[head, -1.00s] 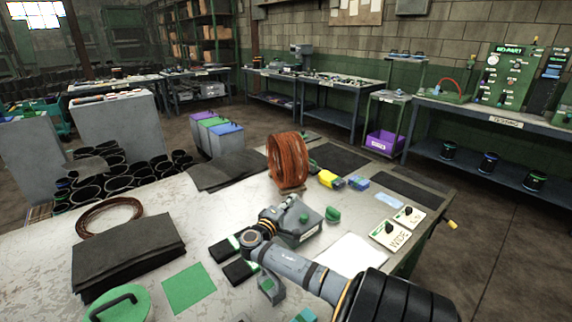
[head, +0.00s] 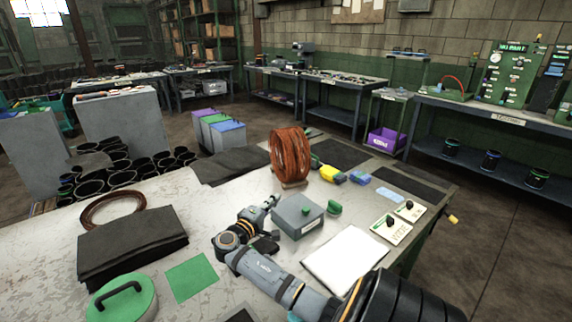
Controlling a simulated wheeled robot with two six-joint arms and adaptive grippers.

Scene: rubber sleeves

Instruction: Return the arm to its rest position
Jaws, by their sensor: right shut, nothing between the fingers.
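My right arm enters from the bottom right over the workbench (head: 140,255). Its wrist bends, and my right gripper (head: 270,201) points away toward the back of the bench. The gripper is shut and empty, just left of a grey box with a green knob (head: 298,215). I cannot tell its height above the bench. My left gripper is not in view.
A copper coil (head: 290,158) stands behind the gripper. A white sheet (head: 345,260) lies right of my forearm. Folded dark sheets (head: 130,245), a green square (head: 191,276) and a green handled lid (head: 122,298) lie left. Label cards (head: 390,229) sit at right.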

